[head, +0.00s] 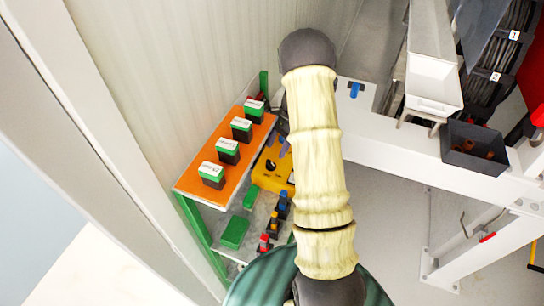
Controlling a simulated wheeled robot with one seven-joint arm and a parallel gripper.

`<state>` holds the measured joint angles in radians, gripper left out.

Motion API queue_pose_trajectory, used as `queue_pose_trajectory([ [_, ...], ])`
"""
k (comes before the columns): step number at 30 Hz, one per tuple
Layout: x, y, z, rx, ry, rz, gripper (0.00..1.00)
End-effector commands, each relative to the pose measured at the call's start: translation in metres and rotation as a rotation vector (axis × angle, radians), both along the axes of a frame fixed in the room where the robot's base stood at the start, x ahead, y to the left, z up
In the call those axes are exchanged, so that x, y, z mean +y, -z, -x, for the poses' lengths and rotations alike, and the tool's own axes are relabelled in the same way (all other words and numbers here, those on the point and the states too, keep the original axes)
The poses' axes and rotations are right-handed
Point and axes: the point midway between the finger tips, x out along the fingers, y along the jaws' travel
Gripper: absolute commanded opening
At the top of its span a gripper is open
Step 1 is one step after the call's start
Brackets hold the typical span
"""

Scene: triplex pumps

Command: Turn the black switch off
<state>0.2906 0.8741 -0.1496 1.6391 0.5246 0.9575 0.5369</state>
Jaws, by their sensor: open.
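A yellow box or panel (271,179) sits on the right side of the shelf unit, partly covered by my arm. A small black part (271,165) shows on its top; it may be the black switch, but it is too small to tell its position. My cream-coloured arm runs up the middle of the head view and ends in a dark rounded joint at the top. My gripper does not show, and whatever lies behind the arm is hidden.
The shelf's orange top (186,184) holds several black-and-green boxes. Below are green items (235,231) and small red, orange and blue parts (274,226). A ribbed wall stands left. A white frame (450,170) with a dark bin (472,147) stands right, above open grey floor.

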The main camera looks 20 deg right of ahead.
Motion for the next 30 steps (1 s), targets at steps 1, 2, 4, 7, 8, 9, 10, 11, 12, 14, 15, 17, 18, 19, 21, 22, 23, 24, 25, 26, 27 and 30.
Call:
queue_pose_trajectory([
  [1,0.004,0.007,0.002,0.005,-0.002,-0.002,0.45],
  [2,0.006,0.011,0.002,0.004,-0.002,-0.002,0.45],
  [4,0.01,0.023,0.004,0.005,-0.001,-0.003,0.45],
  [7,0.015,0.037,0.005,0.003,-0.001,-0.002,0.45],
  [8,0.016,0.041,0.005,0.002,-0.001,-0.001,0.45],
  [9,0.018,0.045,0.005,0.002,-0.001,-0.001,0.45],
  [10,0.019,0.048,0.006,0.003,0.0,-0.001,0.45],
  [11,0.02,0.05,0.006,0.002,0.001,-0.002,0.45],
  [12,0.02,0.052,0.006,0.001,0.001,-0.001,0.45],
  [14,0.021,0.054,0.006,0.0,0.0,0.0,0.45],
  [15,0.021,0.055,0.006,0.0,0.0,0.0,0.45],
  [17,0.021,0.055,0.006,0.0,0.0,0.0,0.45],
  [18,0.021,0.055,0.006,0.0,0.0,0.0,0.45],
  [19,0.021,0.055,0.006,0.0,0.0,0.0,0.45],
  [21,0.022,0.055,0.006,0.0,-0.001,0.0,0.45],
  [22,0.022,0.055,0.006,0.0,-0.001,0.0,0.4],
  [23,0.022,0.055,0.006,0.0,-0.001,0.0,0.34],
  [24,0.023,0.055,0.006,0.0,-0.001,0.0,0.26],
  [25,0.022,0.055,0.006,0.0,-0.001,0.0,0.2],
  [26,0.022,0.055,0.006,0.0,-0.001,0.0,0.14],
  [27,0.022,0.055,0.006,0.0,-0.001,0.0,0.13],
  [30,0.022,0.055,0.006,0.0,-0.001,0.0,0.14],
])
